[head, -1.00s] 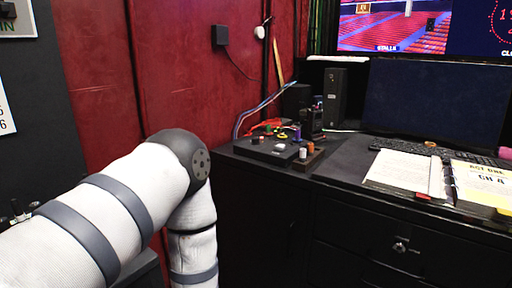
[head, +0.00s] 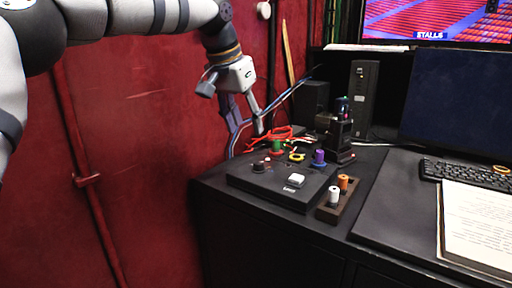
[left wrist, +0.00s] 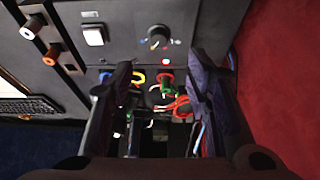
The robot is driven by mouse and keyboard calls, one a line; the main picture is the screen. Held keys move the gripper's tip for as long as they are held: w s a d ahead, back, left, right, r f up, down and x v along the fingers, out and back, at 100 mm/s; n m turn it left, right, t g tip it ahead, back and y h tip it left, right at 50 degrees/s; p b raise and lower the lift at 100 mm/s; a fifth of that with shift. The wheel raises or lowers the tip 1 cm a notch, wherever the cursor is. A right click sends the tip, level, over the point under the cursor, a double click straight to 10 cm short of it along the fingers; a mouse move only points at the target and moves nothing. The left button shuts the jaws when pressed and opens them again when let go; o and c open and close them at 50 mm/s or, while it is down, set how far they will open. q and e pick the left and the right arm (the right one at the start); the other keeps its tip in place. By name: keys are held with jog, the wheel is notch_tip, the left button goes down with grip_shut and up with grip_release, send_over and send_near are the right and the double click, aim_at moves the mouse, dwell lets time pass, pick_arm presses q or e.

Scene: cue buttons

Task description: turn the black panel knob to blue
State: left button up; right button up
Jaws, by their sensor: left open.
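The black panel (head: 283,192) lies on the dark desk and has a dark round knob (head: 260,166) at its left and a white square button (head: 297,180). In the left wrist view the knob (left wrist: 158,37) shows just beyond my fingertips, with small coloured dots beside it, one of them red. I cannot tell which colour its pointer faces. My left gripper (head: 246,124) hangs above the desk's back left, behind the knob. Its fingers (left wrist: 158,65) are open and apart in the left wrist view, with no knob between them. My right gripper is not in view.
Green (head: 277,148), yellow (head: 297,156) and purple (head: 319,157) pieces stand at the panel's back, near red cables (head: 268,136). A wooden block holds a white spool (head: 334,196) and an orange one (head: 343,182). The red wall (head: 130,150) is close on the left.

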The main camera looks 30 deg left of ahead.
aim_at(258, 163)
pick_arm(q)
jog(key=b+x, duration=0.1)
jog(key=x, duration=0.9)
jog(key=shift+d+f, duration=0.15)
jog(key=shift+w+f, duration=0.2)
jog(key=shift+f, duration=0.3)
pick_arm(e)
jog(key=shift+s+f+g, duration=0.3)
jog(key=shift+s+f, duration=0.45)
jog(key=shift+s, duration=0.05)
pick_arm(q)
jog(key=shift+c, duration=0.3)
